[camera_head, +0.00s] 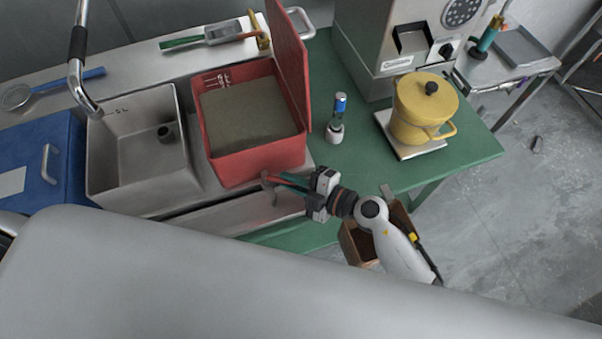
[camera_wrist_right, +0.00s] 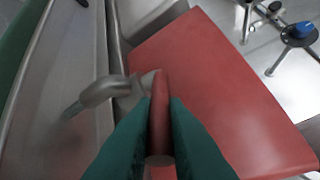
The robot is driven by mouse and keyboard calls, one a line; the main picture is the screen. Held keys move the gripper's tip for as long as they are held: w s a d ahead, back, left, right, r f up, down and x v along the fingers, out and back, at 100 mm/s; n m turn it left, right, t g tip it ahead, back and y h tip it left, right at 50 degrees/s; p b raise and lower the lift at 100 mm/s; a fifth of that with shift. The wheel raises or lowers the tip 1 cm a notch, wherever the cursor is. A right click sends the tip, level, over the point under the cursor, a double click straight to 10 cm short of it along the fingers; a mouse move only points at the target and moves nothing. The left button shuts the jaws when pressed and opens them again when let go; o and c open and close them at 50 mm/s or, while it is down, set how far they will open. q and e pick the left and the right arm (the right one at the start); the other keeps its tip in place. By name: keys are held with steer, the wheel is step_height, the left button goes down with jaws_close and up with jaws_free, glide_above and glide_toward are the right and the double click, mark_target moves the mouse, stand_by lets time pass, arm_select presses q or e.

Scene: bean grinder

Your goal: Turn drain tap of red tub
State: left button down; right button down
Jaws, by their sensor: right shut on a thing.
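The red tub (camera_head: 256,161) stands on the metal counter with its lid (camera_head: 290,62) raised at the right. Murky brownish-green contents fill much of it. Its front wall also shows in the right wrist view (camera_wrist_right: 220,90). The drain tap is low at the tub's front, with a red lever (camera_wrist_right: 160,125) and a grey metal spout (camera_wrist_right: 98,92). My right gripper (camera_head: 284,180) reaches in from the right. Its green fingers are shut on the red lever, one on each side. The fingers hide part of the lever. My left gripper is not in view.
A grey sink (camera_head: 137,145) stands left of the tub, with a blue box (camera_head: 40,160) beyond it. A small bottle (camera_head: 335,122) and a yellow pot (camera_head: 422,108) on a scale stand on the green table (camera_head: 470,150). A grinder (camera_head: 395,45) stands behind.

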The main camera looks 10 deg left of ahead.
stand_by(0.4)
steer(key=c, duration=1.5)
jaws_free()
steer(key=shift+o, duration=0.2)
steer(key=b+v, duration=0.1)
steer(key=v, duration=1.1)
steer(key=shift+s, duration=0.1)
